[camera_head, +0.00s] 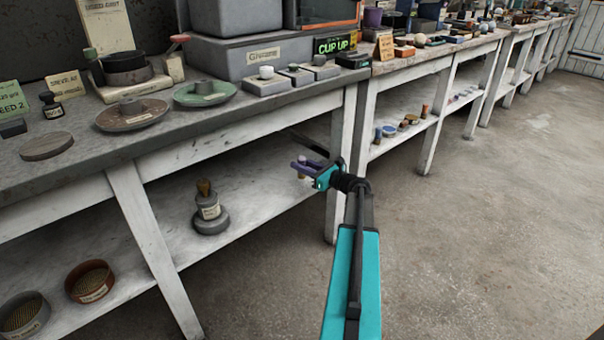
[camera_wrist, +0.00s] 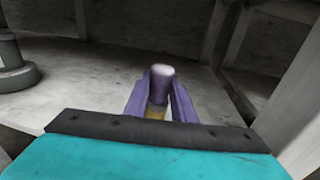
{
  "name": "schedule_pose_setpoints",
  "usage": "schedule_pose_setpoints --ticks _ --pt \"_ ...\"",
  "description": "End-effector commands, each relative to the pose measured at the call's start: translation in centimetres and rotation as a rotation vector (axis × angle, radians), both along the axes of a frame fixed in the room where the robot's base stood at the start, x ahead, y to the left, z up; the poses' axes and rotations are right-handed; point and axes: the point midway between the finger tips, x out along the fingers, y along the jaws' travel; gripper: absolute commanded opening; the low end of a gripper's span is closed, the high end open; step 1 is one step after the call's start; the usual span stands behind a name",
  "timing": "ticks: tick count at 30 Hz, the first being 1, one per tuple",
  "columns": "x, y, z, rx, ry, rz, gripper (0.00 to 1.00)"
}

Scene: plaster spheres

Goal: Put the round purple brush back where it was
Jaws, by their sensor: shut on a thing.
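My gripper (camera_head: 309,171) is shut on the round purple brush (camera_wrist: 162,72), between its two purple fingers. In the wrist view the brush has a rounded, pale-topped purple end standing up and a tan part below between the fingers. In the camera_head view the brush is only a small pale shape at the fingertips. My gripper is beneath the near workbench's top, by the right end of its lower shelf (camera_head: 262,195) and close to a white leg. I cannot tell whether the brush touches the shelf.
A grey stacked holder with a tan top (camera_head: 209,211) stands left on the lower shelf. A brown round sieve (camera_head: 90,281) and a grey one (camera_head: 24,314) are further left. The far bench's lower shelf (camera_head: 387,147) holds several small items. Open floor lies to the right.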

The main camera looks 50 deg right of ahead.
Motion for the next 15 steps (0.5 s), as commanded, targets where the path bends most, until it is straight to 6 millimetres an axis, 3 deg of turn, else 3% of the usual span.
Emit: schedule_pose_setpoints --ticks 1,6,15 --pt "0.0 0.1 -1.2 0.001 0.001 0.001 0.0" --pt "0.0 0.1 -2.8 0.0 0.001 0.001 0.0" --pt "0.0 0.2 -3.1 0.0 0.0 0.002 0.0"
